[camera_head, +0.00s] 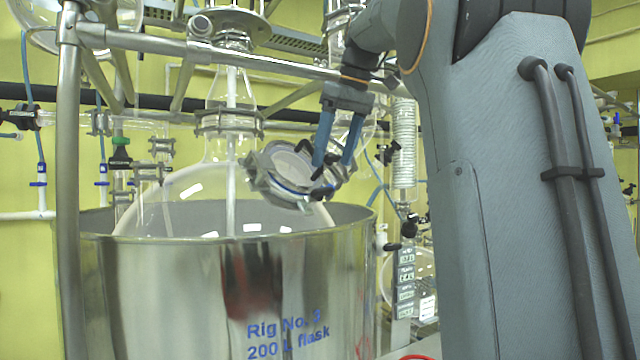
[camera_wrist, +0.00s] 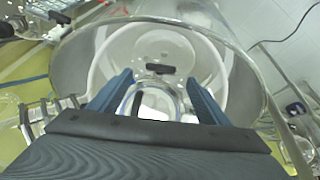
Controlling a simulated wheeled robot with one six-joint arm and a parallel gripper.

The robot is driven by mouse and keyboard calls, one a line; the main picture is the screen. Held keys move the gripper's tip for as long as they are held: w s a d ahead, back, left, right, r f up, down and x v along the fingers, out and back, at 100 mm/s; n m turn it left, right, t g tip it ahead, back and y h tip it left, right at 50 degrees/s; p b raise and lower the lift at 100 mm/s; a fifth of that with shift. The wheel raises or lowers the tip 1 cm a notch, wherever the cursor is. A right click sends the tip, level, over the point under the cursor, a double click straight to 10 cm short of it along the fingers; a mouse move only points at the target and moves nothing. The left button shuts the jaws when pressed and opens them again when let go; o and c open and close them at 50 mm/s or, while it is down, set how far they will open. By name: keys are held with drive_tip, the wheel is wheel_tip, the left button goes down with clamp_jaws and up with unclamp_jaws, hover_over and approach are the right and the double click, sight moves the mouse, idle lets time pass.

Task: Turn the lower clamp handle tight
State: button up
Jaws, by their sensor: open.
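A metal ring clamp (camera_head: 265,190) sits around a tilted glass flange beside the big round flask. A small black handle (camera_head: 322,193) shows on the clamp's right side, just below my fingertips. My gripper (camera_head: 334,168) points down at it with its two blue fingers apart. In the wrist view, a black bar-shaped handle (camera_wrist: 160,68) lies crosswise between and slightly beyond the open fingertips (camera_wrist: 158,76), with gaps on both sides. Nothing is held. I cannot tell whether a fingertip touches the handle or how tight the clamp is.
The large flask (camera_head: 185,200) sits in a shiny metal vessel (camera_head: 170,290) below the clamp. Metal frame tubes (camera_head: 66,180) stand left and cross above. A coiled glass condenser (camera_head: 403,140) and black valve knobs (camera_head: 409,226) are close at right.

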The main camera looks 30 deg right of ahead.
sight(325, 187)
drive_tip(key=x, duration=0.7)
drive_tip(key=shift+a+f+p, duration=0.1)
drive_tip(key=shift+f+p, duration=0.15)
drive_tip(key=shift+p, duration=0.15)
drive_tip(key=c, duration=1.1)
drive_tip(key=shift+o, duration=0.2)
drive_tip(key=shift+r+p, duration=0.1)
drive_tip(key=shift+p, duration=0.25)
drive_tip(key=m+y+p, duration=0.1)
drive_tip(key=p, duration=0.1)
drive_tip(key=m+p, duration=0.1)
drive_tip(key=p, duration=0.1)
drive_tip(key=shift+r+m+g+y, duration=0.15)
drive_tip(key=shift+m+g+y, duration=0.15)
drive_tip(key=shift+m+y, duration=0.1)
drive_tip(key=m+y+p, duration=0.1)
drive_tip(key=m+p, duration=0.1)
drive_tip(key=m+y+p, duration=0.1)
drive_tip(key=m+p, duration=0.1)
drive_tip(key=shift+d, duration=0.35)
drive_tip(key=shift+f+m+y, duration=0.25)
drive_tip(key=shift+m+y, duration=0.05)
drive_tip(key=shift+m, duration=0.1)
